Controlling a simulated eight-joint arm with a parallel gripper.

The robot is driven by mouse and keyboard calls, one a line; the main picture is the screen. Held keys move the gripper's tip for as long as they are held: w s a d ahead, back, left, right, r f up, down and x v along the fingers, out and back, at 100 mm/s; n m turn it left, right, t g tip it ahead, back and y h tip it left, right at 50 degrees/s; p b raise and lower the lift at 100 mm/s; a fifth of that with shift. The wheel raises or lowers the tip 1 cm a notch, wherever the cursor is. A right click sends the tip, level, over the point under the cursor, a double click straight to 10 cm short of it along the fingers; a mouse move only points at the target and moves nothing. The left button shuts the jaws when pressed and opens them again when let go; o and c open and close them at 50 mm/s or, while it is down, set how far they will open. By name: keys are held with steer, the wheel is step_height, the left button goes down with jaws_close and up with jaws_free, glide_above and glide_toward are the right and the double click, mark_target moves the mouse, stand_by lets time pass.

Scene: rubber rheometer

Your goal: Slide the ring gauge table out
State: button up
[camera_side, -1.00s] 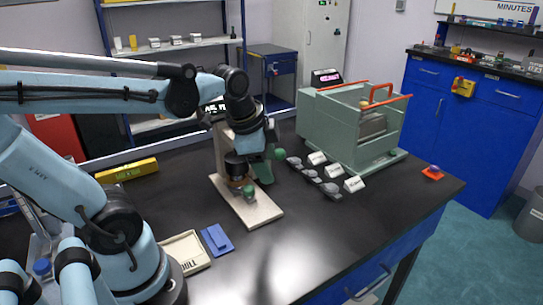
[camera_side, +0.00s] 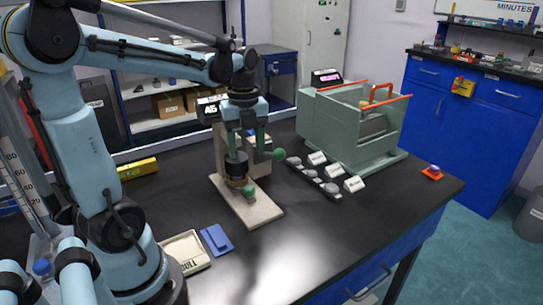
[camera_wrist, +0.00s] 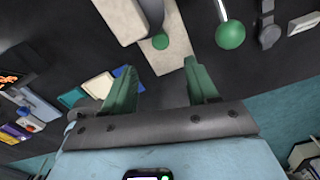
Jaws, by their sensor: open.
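The gauge stand has a beige base (camera_side: 260,209), a column and a dark cylinder (camera_side: 236,165). Low under the cylinder is a small brownish ring-like part (camera_side: 240,182), perhaps the ring gauge table; its edges are unclear. A green ball knob (camera_side: 249,191) sits in front of it, and this knob also shows in the wrist view (camera_wrist: 160,41), beyond and between my fingertips. My gripper (camera_side: 246,147) points down above the stand with green fingers apart. In the wrist view my gripper (camera_wrist: 160,68) is open with nothing between the fingers.
A second green ball (camera_side: 278,154) on a lever juts right of the stand. Several grey samples (camera_side: 313,175) with white cards lie right. A green-grey machine (camera_side: 350,130) stands behind them. A blue block (camera_side: 216,239) and cream tray (camera_side: 185,250) lie front left.

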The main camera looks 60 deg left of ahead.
mark_target(249, 187)
step_height(249, 187, down, 11)
stand_by(0.6)
jaws_close()
stand_by(0.3)
